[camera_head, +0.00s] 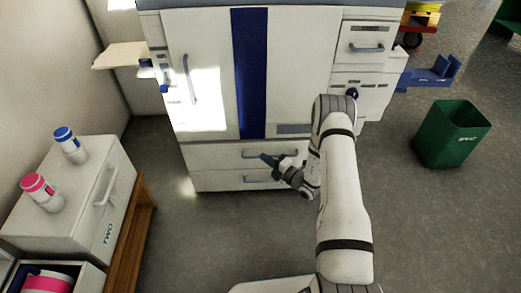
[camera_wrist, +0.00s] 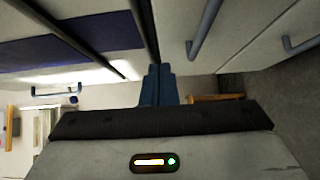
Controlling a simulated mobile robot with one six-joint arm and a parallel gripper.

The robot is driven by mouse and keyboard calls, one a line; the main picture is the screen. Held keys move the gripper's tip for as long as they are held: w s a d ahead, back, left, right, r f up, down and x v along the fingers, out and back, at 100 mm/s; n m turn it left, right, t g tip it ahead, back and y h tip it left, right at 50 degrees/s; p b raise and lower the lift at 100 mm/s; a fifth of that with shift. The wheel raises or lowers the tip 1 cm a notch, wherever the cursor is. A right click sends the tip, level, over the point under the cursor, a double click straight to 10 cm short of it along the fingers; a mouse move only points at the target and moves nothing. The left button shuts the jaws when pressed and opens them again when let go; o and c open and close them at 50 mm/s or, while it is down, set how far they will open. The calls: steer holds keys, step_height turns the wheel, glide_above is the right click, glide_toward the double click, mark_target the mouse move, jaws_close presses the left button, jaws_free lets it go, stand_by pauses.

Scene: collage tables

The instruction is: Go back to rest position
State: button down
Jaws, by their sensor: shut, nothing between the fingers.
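My gripper (camera_head: 268,160) is in front of the lower drawers of a large white cabinet in the head view. Its blue fingers are together, with nothing between them, and they also show at the middle of the wrist view (camera_wrist: 159,84). My arm stands extended at the right of centre in the head view. In the wrist view, the cabinet's panels and blue-grey handles fill the upper part. I cannot tell how close the fingertips are to the drawer front.
The white cabinet (camera_head: 200,60) has a dark blue stripe. A green bin (camera_head: 450,135) stands on the floor at right. At left, a white drawer unit (camera_head: 85,205) carries a blue-capped bottle (camera_head: 69,146) and a pink-capped bottle (camera_head: 41,192). Floor between is clear.

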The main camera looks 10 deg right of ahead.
steer(key=p+v, duration=0.1)
steer(key=v, duration=0.6)
steer(key=s+a+r+n+g+y+p, duration=0.1)
steer(key=s+a+r+n+g+p, duration=0.25)
steer(key=r+n, duration=0.6)
steer(key=s+a+r+n+g+p, duration=0.3)
steer(key=s+r+n+g+p, duration=0.15)
steer(key=r, duration=0.95)
steer(key=s+a+r+n+g+y+p, duration=0.1)
steer(key=s+a+r+n+g+p, duration=0.3)
steer(key=r+n, duration=0.6)
steer(key=s+d+r+n+h+p, duration=0.3)
steer(key=r+n, duration=0.4)
steer(key=r, duration=0.3)
steer(key=s+d+r+n+h+p, duration=0.4)
steer(key=s+r+n+h+p, duration=0.2)
steer(key=r, duration=0.4)
steer(key=s+d+r+n+t+h+p, duration=0.1)
steer(key=s+d+r+n+h+p, duration=0.2)
steer(key=r, duration=0.8)
steer(key=s+n+h+p, duration=0.2)
steer(key=s+n+p, duration=0.2)
steer(key=s+n, duration=0.1)
steer(key=shift+d+n+p, duration=0.2)
steer(key=shift+n+p, duration=0.2)
steer(key=shift+r, duration=0.1)
